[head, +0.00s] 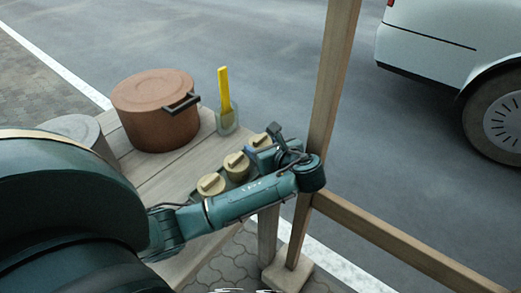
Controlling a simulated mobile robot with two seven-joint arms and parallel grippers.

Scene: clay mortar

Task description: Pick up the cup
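A small clear greenish cup (228,122) stands at the back right of the wooden table, with a yellow flat-handled utensil (224,90) upright in it. My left arm reaches in from the left across the front of the table. Its wrist bends back by the wooden post, and my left gripper (266,150) is beside the tan-lidded jars, to the right and in front of the cup and apart from it. The wrist and jars partly hide its fingers, so I cannot tell whether they are open. My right gripper is not in view.
A brown lidded pot (156,112) with a dark handle stands left of the cup. Three tan-lidded jars (211,185) line the table's right side. A wooden post (333,75) and rail (400,240) stand close right of my wrist. A pale car (440,45) is beyond.

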